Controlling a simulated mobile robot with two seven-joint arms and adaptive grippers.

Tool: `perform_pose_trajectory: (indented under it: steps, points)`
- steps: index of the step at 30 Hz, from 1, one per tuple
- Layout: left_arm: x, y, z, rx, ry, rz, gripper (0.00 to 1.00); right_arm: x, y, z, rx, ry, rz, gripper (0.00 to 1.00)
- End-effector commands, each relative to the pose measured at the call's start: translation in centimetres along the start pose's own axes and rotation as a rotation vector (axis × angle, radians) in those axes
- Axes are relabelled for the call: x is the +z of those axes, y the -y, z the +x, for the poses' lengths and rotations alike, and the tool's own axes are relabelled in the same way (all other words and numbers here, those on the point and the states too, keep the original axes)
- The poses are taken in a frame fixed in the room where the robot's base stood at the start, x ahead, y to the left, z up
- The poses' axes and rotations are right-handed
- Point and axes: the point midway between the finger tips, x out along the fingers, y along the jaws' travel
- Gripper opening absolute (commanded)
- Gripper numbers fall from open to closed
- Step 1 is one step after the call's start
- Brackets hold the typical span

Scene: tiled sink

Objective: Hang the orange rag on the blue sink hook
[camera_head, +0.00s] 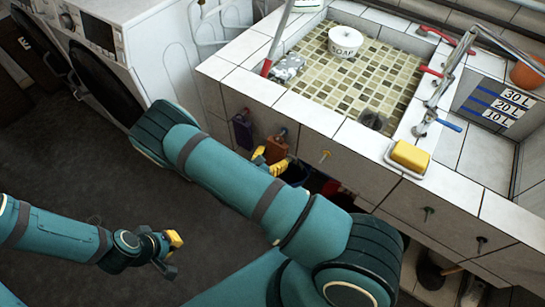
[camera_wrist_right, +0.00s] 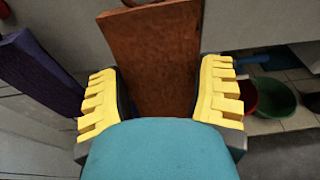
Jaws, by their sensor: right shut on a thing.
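The orange rag (camera_head: 277,149) hangs upright against the tiled front of the sink, in front of my right gripper (camera_head: 268,161). In the right wrist view the rag (camera_wrist_right: 157,50) is a flat rust-orange sheet between the yellow fingers, and the gripper is shut on it. A small bluish hook (camera_head: 284,131) shows at the rag's top edge; I cannot tell whether the rag rests on it. My left gripper (camera_head: 168,252) is low over the dark floor at the left, away from the sink; its finger opening is unclear.
A purple rag (camera_head: 243,130) hangs just left of the orange one and also shows in the right wrist view (camera_wrist_right: 40,70). Yellow (camera_head: 325,155) and green (camera_head: 428,213) hooks are farther right. Buckets (camera_wrist_right: 272,98) stand below. White washing machines (camera_head: 145,45) stand at the left.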

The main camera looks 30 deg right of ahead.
Motion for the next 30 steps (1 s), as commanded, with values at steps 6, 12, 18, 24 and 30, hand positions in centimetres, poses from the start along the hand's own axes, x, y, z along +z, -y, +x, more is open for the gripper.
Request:
perform_pose_trajectory:
  steps: [6,12,18,24,30]
  points:
    - [0.0,0.0,0.0,0.0,0.0,0.0,0.0,0.0,0.0,0.0,0.0,-0.001,0.0,0.33]
    - [0.0,0.0,0.0,0.0,0.0,0.0,0.0,0.0,0.0,0.0,0.0,-0.001,0.0,0.99]
    - [0.0,0.0,0.0,0.0,0.0,0.0,0.0,0.0,0.0,-0.1,0.0,-0.001,0.0,0.99]
    - [0.0,0.0,0.0,0.0,0.0,0.0,0.0,0.0,-0.1,-1.8,0.003,-0.003,0.001,0.99]
    - [0.0,0.0,0.0,0.0,0.0,0.0,0.0,0.0,-0.1,-5.8,0.005,-0.003,0.0,0.99]
